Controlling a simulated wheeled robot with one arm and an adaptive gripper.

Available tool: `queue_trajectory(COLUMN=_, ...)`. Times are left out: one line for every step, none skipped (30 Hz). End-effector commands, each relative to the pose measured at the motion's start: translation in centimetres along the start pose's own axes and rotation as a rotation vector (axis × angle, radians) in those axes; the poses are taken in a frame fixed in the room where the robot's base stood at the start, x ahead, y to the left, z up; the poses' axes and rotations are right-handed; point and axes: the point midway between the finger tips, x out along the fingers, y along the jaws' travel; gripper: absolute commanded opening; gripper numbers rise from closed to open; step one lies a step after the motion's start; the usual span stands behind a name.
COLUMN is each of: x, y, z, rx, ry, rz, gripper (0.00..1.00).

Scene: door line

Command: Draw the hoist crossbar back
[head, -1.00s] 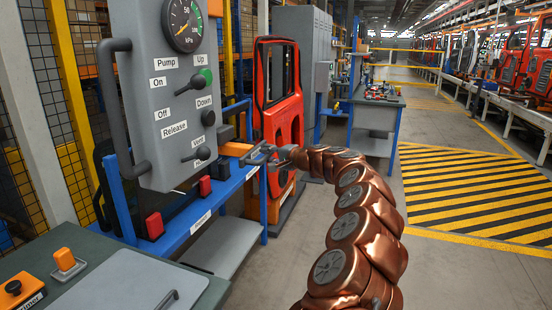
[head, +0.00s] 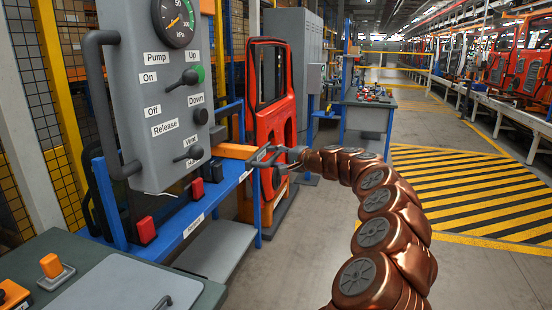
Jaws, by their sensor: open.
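The grey hoist control panel (head: 165,120) stands at the left, with a gauge, labelled switches and knobs. A dark grey C-shaped bar (head: 104,110) is fixed to its left side; it looks like the crossbar, though no label confirms this. My gripper (head: 262,160) is open and empty, to the right of the panel and well apart from the bar. Its fingers point left, close to the end of an orange block (head: 236,151) that shows from behind the panel. I cannot tell whether they touch.
A blue frame (head: 205,206) with red boxes stands below the panel. A green-grey bench (head: 70,243) is at the near left. A red vehicle door (head: 270,115) stands behind my gripper. The floor right, with yellow-black stripes (head: 460,185), is clear.

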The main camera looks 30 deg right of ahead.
Motion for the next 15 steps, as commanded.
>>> queue_trajectory(x=0.0, y=0.0, z=0.0, rx=0.000, ry=0.000, rz=0.000, gripper=0.45)
queue_trajectory(x=0.0, y=0.0, z=0.0, rx=0.000, ry=0.000, rz=0.000, gripper=0.45)
queue_trajectory(x=0.0, y=-0.1, z=0.0, rx=0.000, ry=-0.001, rz=0.000, gripper=0.45)
queue_trajectory(x=0.0, y=0.0, z=0.1, rx=0.000, ry=-0.001, rz=0.000, gripper=0.45)
queue_trajectory(x=0.0, y=-0.1, z=0.1, rx=0.000, ry=-0.001, rz=-0.001, gripper=0.45)
queue_trajectory(x=0.0, y=-0.1, z=0.0, rx=0.000, ry=-0.001, rz=-0.001, gripper=0.45)
queue_trajectory(x=-0.1, y=-0.1, z=0.0, rx=0.000, ry=0.000, rz=-0.001, gripper=0.45)
queue_trajectory(x=-0.2, y=-0.1, z=0.0, rx=0.000, ry=0.000, rz=-0.001, gripper=0.45)
queue_trajectory(x=-0.4, y=-0.1, z=0.0, rx=0.000, ry=0.000, rz=-0.001, gripper=0.45)
queue_trajectory(x=-0.6, y=-0.1, z=0.0, rx=0.000, ry=0.001, rz=-0.002, gripper=0.45)
queue_trajectory(x=-0.9, y=-0.2, z=-0.1, rx=0.000, ry=0.001, rz=-0.002, gripper=0.45)
queue_trajectory(x=-1.3, y=-0.2, z=-0.1, rx=0.000, ry=0.002, rz=-0.003, gripper=0.45)
queue_trajectory(x=-1.6, y=-0.2, z=-0.1, rx=0.001, ry=0.002, rz=-0.004, gripper=0.45)
queue_trajectory(x=-1.9, y=-0.2, z=-0.1, rx=0.001, ry=0.002, rz=-0.004, gripper=0.45)
queue_trajectory(x=-2.4, y=-0.2, z=0.0, rx=0.001, ry=0.001, rz=-0.003, gripper=0.45)
